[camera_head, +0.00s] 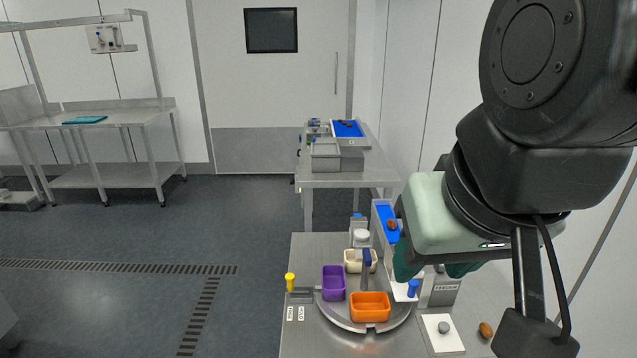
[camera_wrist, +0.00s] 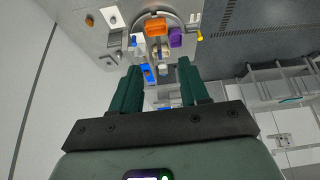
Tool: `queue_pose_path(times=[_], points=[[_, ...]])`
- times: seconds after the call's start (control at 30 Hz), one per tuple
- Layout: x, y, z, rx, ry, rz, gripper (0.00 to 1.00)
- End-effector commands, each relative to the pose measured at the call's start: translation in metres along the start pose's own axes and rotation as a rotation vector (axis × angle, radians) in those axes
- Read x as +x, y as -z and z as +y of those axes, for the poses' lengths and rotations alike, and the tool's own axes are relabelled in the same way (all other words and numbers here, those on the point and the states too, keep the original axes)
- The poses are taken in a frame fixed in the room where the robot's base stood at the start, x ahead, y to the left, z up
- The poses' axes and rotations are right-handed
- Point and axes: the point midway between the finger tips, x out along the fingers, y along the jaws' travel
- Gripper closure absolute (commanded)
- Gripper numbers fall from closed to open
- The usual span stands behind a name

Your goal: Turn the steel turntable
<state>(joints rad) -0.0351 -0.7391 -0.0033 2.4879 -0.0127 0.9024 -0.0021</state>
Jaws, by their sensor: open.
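The steel turntable (camera_head: 336,317) is a round grey disc on the near steel table. It carries a purple bin (camera_head: 334,282), an orange bin (camera_head: 370,307) and a cream bin (camera_head: 354,261). A blue-topped upright post (camera_head: 367,258) stands near its middle.
A white chute with a blue strip (camera_head: 381,214) bears a brown date (camera_head: 392,224) beside my gripper. A blue knob (camera_head: 412,289) stands right of the turntable. A yellow knob (camera_head: 290,281) is at left. A white plate (camera_head: 442,337) and another date (camera_head: 486,330) lie at front right.

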Motion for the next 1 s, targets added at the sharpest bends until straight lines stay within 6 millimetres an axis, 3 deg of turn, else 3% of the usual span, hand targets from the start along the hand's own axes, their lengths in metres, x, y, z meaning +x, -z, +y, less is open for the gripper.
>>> queue_pose_path(times=[0.17,0.27,0.47,0.7,0.83,1.0], points=[[0.006,0.036,0.002,0.003,-0.002,-0.049,0.55],[0.018,0.073,0.004,0.006,-0.004,-0.096,0.55],[0.064,0.146,0.009,0.013,-0.006,-0.193,0.55],[0.154,0.212,0.019,0.023,-0.006,-0.308,0.55],[0.216,0.234,0.025,0.028,-0.004,-0.37,0.55],[0.293,0.245,0.031,0.034,-0.001,-0.44,0.55]])
